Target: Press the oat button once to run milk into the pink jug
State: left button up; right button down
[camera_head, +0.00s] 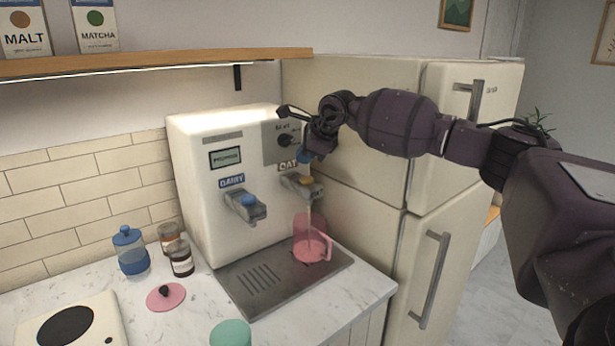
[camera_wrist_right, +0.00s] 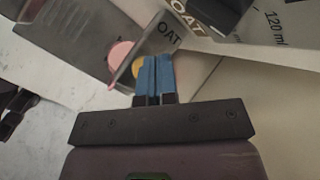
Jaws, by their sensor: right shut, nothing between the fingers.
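The cream milk dispenser (camera_head: 205,160) stands on the counter with a blue dairy button (camera_head: 249,201) and a yellow oat button (camera_head: 305,180). The oat button also shows in the right wrist view (camera_wrist_right: 138,68), just beside my fingertips; I cannot tell whether they touch it. The pink jug (camera_head: 308,238), see-through, stands upright on the drip tray (camera_head: 255,285) under the oat spout. A thin pale stream runs from the spout into the jug. My right gripper (camera_head: 305,156) is shut and empty, its blue fingertips (camera_wrist_right: 153,75) by the OAT label. My left gripper is out of view.
The fridge (camera_head: 440,230) is close on the right. A wooden shelf (camera_head: 150,64) hangs above.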

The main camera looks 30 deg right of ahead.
jog(key=shift+r+p, duration=0.55)
jog(key=shift+r, duration=0.85)
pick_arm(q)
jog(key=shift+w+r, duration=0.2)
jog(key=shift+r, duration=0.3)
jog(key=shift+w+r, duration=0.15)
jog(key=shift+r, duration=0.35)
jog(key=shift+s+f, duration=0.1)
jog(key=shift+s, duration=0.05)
pick_arm(e)
jog(key=shift+f, duration=0.1)
